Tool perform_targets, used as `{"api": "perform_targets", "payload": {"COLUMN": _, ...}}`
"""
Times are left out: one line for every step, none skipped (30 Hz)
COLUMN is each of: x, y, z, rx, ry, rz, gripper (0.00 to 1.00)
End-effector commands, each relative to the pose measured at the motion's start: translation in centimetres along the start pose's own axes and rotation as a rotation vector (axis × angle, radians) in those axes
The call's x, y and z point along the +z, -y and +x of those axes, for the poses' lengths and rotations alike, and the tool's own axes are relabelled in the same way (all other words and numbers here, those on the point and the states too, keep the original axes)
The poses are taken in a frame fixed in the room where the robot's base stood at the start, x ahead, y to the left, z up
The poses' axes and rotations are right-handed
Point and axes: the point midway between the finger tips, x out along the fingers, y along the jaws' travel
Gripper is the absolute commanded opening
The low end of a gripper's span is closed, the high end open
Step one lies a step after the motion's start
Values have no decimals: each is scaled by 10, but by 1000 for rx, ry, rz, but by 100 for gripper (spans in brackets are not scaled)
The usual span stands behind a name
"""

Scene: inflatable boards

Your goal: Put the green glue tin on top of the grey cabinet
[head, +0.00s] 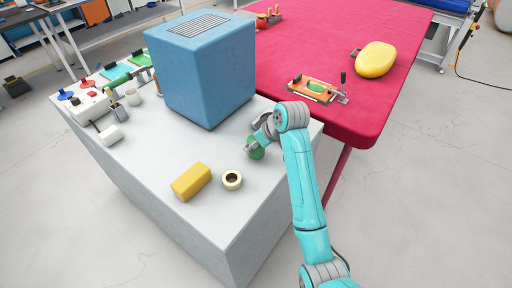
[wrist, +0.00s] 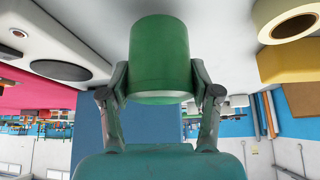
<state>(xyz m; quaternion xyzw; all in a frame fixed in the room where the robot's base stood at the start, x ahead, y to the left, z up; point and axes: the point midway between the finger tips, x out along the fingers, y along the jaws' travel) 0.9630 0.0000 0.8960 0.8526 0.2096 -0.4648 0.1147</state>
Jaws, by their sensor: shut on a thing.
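The green glue tin (head: 257,152) is held over the right part of the grey cabinet's top (head: 150,165), close to the blue box. In the wrist view the tin (wrist: 160,58) fills the upper middle, with one finger on each side of it. My gripper (head: 257,140) is shut on the tin and partly hides it in the head view. I cannot tell whether the tin touches the cabinet top or hangs just above it.
A large blue box (head: 205,75) stands on the cabinet behind the tin. A tape roll (head: 232,180) and a yellow block (head: 191,181) lie to its left. A red table (head: 350,110) adjoins at the right.

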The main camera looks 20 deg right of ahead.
Motion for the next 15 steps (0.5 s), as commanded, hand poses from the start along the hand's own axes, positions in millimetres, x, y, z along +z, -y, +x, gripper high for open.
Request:
{"api": "perform_targets", "payload": {"x": 5, "y": 0, "z": 7, "rx": -1, "ry": 2, "rz": 1, "gripper": 7}}
{"api": "perform_targets", "payload": {"x": 7, "y": 0, "z": 10, "rx": -1, "ry": 1, "rz": 2, "gripper": 7}}
{"api": "perform_targets", "payload": {"x": 9, "y": 0, "z": 13, "rx": -1, "ry": 1, "rz": 1, "gripper": 7}}
{"api": "perform_targets", "payload": {"x": 10, "y": 0, "z": 15, "rx": 0, "ry": 0, "rz": 1, "gripper": 7}}
{"api": "perform_targets", "payload": {"x": 10, "y": 0, "z": 16, "rx": 0, "ry": -1, "rz": 1, "gripper": 7}}
{"api": "perform_targets", "payload": {"x": 10, "y": 0, "z": 16, "rx": 1, "ry": -2, "rz": 0, "gripper": 7}}
{"api": "perform_targets", "payload": {"x": 10, "y": 0, "z": 16, "rx": 1, "ry": -2, "rz": 0, "gripper": 7}}
{"api": "perform_targets", "payload": {"x": 10, "y": 0, "z": 16, "rx": 1, "ry": -2, "rz": 0, "gripper": 7}}
{"api": "perform_targets", "payload": {"x": 10, "y": 0, "z": 16, "rx": 1, "ry": -2, "rz": 0, "gripper": 7}}
{"api": "perform_targets", "payload": {"x": 10, "y": 0, "z": 16, "rx": 1, "ry": -2, "rz": 0, "gripper": 7}}
{"api": "perform_targets", "payload": {"x": 10, "y": 0, "z": 16, "rx": 1, "ry": -2, "rz": 0, "gripper": 7}}
{"api": "perform_targets", "payload": {"x": 10, "y": 0, "z": 16, "rx": 1, "ry": -2, "rz": 0, "gripper": 7}}
{"api": "perform_targets", "payload": {"x": 10, "y": 0, "z": 17, "rx": 1, "ry": -2, "rz": 0, "gripper": 7}}
{"api": "perform_targets", "payload": {"x": 11, "y": 0, "z": 17, "rx": 1, "ry": -1, "rz": 0, "gripper": 7}}
{"api": "perform_targets", "payload": {"x": 11, "y": 0, "z": 18, "rx": 1, "ry": -1, "rz": 0, "gripper": 7}}
